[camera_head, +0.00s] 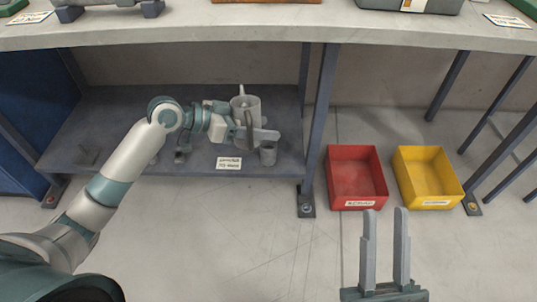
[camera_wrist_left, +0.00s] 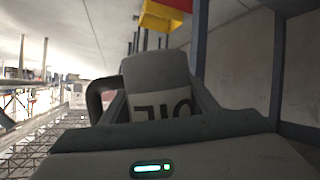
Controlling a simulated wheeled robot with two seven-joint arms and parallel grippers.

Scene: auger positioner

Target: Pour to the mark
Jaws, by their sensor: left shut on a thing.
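A grey can (camera_head: 246,103) with a thin upright spout or handle part stands over the lower shelf in the head view. In the left wrist view the can (camera_wrist_left: 150,75) fills the space between the fingers, with an "OIL" label and a dark handle at its left. My left gripper (camera_head: 256,131) is shut on this can, which looks about upright. A small grey cup (camera_head: 268,154) sits on the shelf just below and right of the gripper. Its contents and any mark cannot be made out. My right gripper (camera_head: 385,218) is open and empty at the lower right.
The lower shelf (camera_head: 120,125) lies under a workbench top (camera_head: 270,33), with a blue post (camera_head: 320,115) at its right end. A small label (camera_head: 229,163) is on the shelf's front edge. A red bin (camera_head: 355,178) and a yellow bin (camera_head: 428,177) stand on the floor.

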